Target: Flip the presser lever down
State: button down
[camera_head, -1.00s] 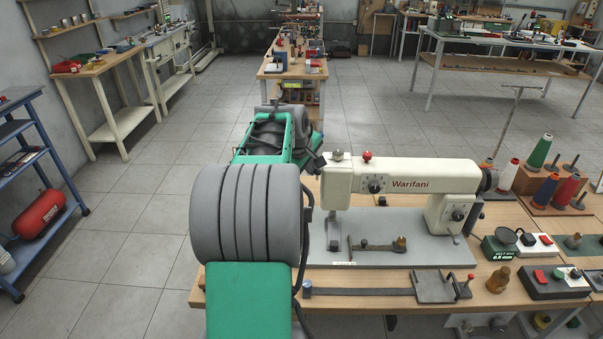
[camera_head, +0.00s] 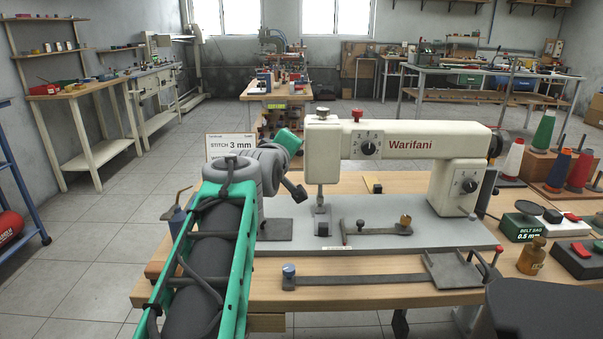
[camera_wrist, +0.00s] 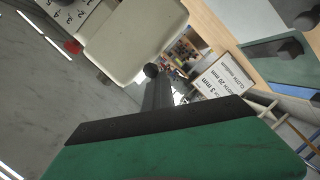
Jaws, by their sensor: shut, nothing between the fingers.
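The cream Warifani sewing machine (camera_head: 395,145) stands on a grey bed plate on the wooden table. Its presser foot (camera_head: 322,222) shows below the left end of the head. My gripper (camera_head: 298,192) is beside that left end, partly behind my own wrist. In the wrist view, its dark fingers (camera_wrist: 157,97) are together, with nothing seen held, and point along the machine head (camera_wrist: 135,40). A small dark round knob (camera_wrist: 151,70) shows at the fingertips; I cannot tell whether it is the presser lever's end or whether they touch. The lever is not clearly visible in the head view.
A stitch sign (camera_head: 230,145) stands behind my arm. A small metal arm with a brass knob (camera_head: 405,221) lies on the bed plate. A long metal strip (camera_head: 360,281) is along the front edge. Thread cones (camera_head: 556,168) and a button box (camera_head: 575,256) are at right.

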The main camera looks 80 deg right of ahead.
jog(key=b+v, duration=0.1)
jog(key=v, duration=0.6)
jog(key=shift+a, duration=0.25)
